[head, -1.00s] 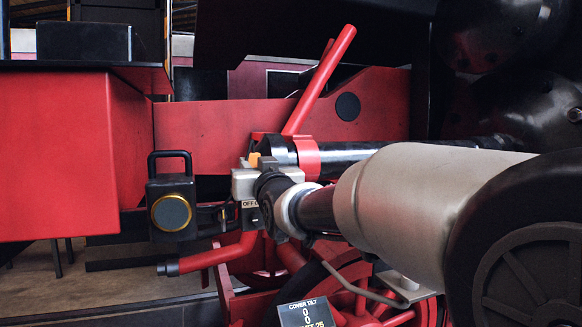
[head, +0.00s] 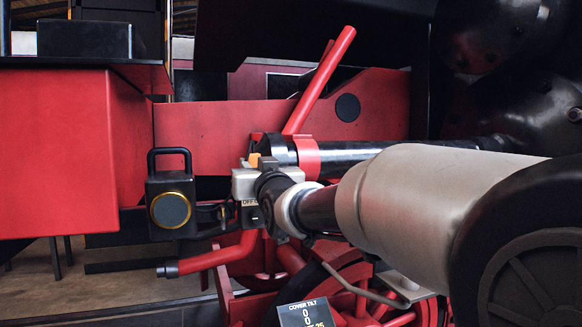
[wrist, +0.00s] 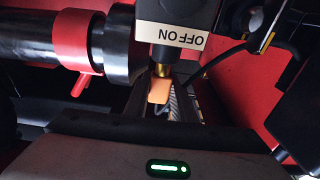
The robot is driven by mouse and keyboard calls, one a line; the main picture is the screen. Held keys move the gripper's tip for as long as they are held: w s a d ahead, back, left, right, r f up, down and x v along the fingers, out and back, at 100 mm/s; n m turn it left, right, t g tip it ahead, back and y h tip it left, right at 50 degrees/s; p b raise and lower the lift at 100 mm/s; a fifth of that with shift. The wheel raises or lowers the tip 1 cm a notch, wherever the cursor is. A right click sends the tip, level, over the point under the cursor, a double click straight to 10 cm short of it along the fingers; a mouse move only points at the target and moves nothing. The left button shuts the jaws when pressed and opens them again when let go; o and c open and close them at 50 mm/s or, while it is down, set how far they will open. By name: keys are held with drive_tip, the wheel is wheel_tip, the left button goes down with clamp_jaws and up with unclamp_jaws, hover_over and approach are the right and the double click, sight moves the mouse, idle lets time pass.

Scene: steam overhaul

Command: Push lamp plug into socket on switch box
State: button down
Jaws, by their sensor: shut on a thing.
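The plug (wrist: 158,92), with an orange body and brass end, points at the box just below the label. The brass meets the box's edge in the picture; I cannot tell how deep it sits. The black lamp (head: 171,207) with a handle stands left of the box.
A dark cable (wrist: 228,52) runs between the lamp side and my gripper. A dark pipe with a red collar (head: 308,158) lies close beside the box. A red lever (head: 318,85) rises behind it. A black sign (head: 305,313) and red wheel spokes are below.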

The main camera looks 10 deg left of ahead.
drive_tip(key=shift+f+b, duration=0.75)
drive_tip(key=shift+b, duration=0.85)
idle(0.5)
drive_tip(key=c, duration=1.4)
unclamp_jaws()
drive_tip(key=shift+s, duration=0.1)
drive_tip(key=b+v, duration=0.3)
drive_tip(key=v, duration=1.4)
drive_tip(key=s+d+f+m+g+h+p, duration=0.1)
drive_tip(key=s+d+f+g+h+p, duration=0.2)
drive_tip(key=d+f, duration=0.25)
drive_tip(key=s+d+f+m+g+h+p, duration=0.1)
drive_tip(key=s+d+f+g+h+p, duration=0.15)
drive_tip(key=d+f, duration=0.35)
drive_tip(key=s+d+f+m+g+h+p, duration=0.1)
drive_tip(key=s+d+f+g+p, duration=0.1)
drive_tip(key=s+d+f, duration=0.3)
drive_tip(key=s+d+f+m+g+h+p, duration=0.2)
drive_tip(key=s+d+f+g, duration=0.2)
drive_tip(key=s, duration=0.5)
drive_tip(key=shift+d+f+g, duration=0.35)
drive_tip(key=shift+d+f, duration=0.05)
drive_tip(key=shift+d, duration=0.65)
drive_tip(key=shift+s, duration=0.1)
